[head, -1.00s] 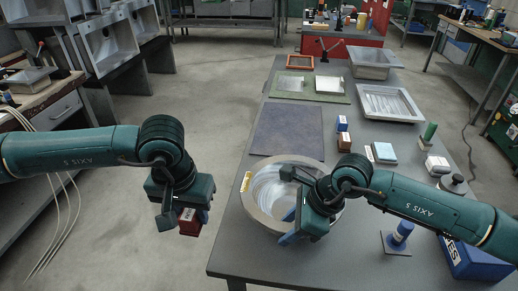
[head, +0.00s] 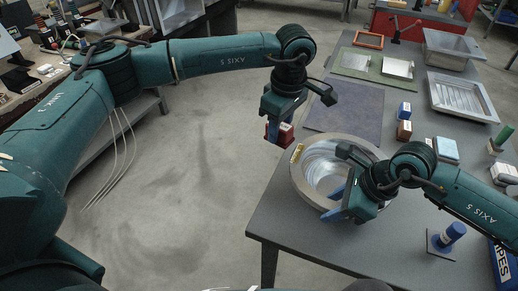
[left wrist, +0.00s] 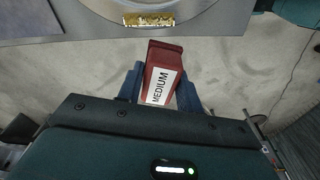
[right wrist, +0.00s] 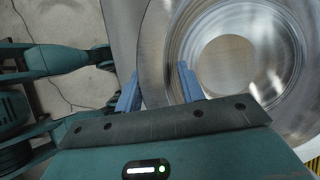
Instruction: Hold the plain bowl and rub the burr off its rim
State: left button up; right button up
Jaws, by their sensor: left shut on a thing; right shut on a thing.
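The plain bowl (head: 322,168) is a wide metal bowl at the table's front left corner. My right gripper (head: 336,204) is shut on its near rim; in the right wrist view the rim (right wrist: 156,60) passes between the blue fingers. A rough golden burr (head: 297,153) is on the bowl's left rim, and it shows at the top of the left wrist view (left wrist: 158,19). My left gripper (head: 279,134) is shut on a red block (left wrist: 163,78) labelled MEDIUM, off the table's left edge. The block is close to the burr but apart from it.
A dark mat (head: 345,110) lies behind the bowl. A blue-handled stand (head: 446,237) is at the front right. Open floor lies left of the table.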

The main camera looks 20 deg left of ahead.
aim_at(293, 164)
pick_arm(q)
jog(key=w+d+r+n+g, duration=0.1)
jog(key=w+d+r+n, duration=0.2)
jog(key=n, duration=0.9)
jog(key=shift+w+d+r, duration=0.35)
jog(key=shift+w+d, duration=0.5)
jog(key=shift+w, duration=0.25)
jog(key=shift+f, duration=0.35)
jog(key=shift+c, duration=0.7)
jog(key=shift+f, duration=3.6)
jog(key=shift+s+a, duration=0.15)
jog(key=shift+s, duration=3.6)
jog(key=shift+c, duration=0.3)
jog(key=shift+w+d, duration=0.2)
jog(key=shift+w, duration=3.55)
pick_arm(e)
jog(key=shift+s, duration=0.1)
pick_arm(q)
notch_tip(293, 164, up, 8)
pick_arm(e)
jog(key=shift+f, duration=0.1)
